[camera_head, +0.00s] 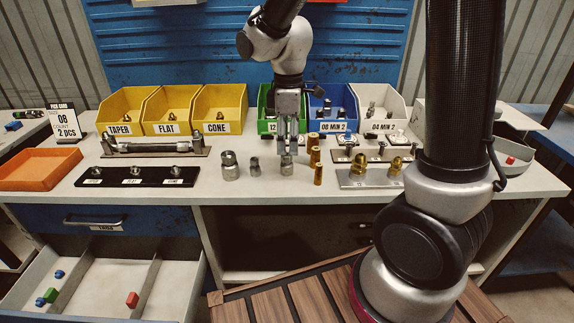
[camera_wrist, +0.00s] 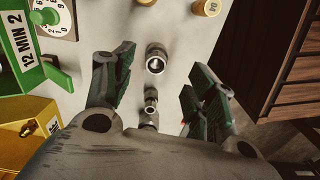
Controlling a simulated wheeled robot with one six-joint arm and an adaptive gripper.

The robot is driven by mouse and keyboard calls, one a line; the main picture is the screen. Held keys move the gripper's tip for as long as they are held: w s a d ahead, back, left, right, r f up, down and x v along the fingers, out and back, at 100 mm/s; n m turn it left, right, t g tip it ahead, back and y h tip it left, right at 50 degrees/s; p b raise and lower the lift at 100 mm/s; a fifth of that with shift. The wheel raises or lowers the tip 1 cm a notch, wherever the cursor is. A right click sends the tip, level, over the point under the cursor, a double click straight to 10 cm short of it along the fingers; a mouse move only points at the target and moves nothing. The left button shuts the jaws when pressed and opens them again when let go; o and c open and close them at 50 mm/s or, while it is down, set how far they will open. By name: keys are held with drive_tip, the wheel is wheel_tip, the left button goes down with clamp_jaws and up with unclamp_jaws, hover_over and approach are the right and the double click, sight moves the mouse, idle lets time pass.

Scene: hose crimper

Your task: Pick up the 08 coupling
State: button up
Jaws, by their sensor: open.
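My gripper (camera_head: 289,146) points straight down at the middle of the bench, open, just above or around the top of a silver coupling (camera_head: 287,167). In the wrist view this coupling (camera_wrist: 156,60) stands upright between the two spread fingers. I cannot read a size on it, so I cannot tell if it is the 08. To its left stand a small dark fitting (camera_head: 254,167) and another silver coupling (camera_head: 229,165). To its right are brass pieces (camera_head: 318,174). A pick card (camera_head: 65,122) at the left reads 08, 2 pcs.
Green (camera_head: 266,125), blue (camera_head: 333,126) and white (camera_head: 381,125) bins stand behind the gripper, yellow bins (camera_head: 168,127) further left. A black labelled rack (camera_head: 137,182) and orange tray (camera_head: 40,168) lie left. A plate with brass fittings (camera_head: 370,182) is right. An open drawer (camera_head: 100,290) juts out below.

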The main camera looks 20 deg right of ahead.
sight(287, 155)
drive_tip(key=shift+f+n, duration=0.15)
drive_tip(key=shift+n, duration=0.25)
drive_tip(key=shift+f, duration=0.35)
drive_tip(key=f, duration=0.7)
drive_tip(key=shift+w+a, duration=0.15)
drive_tip(key=shift+w, duration=0.1)
drive_tip(key=c, duration=1.2)
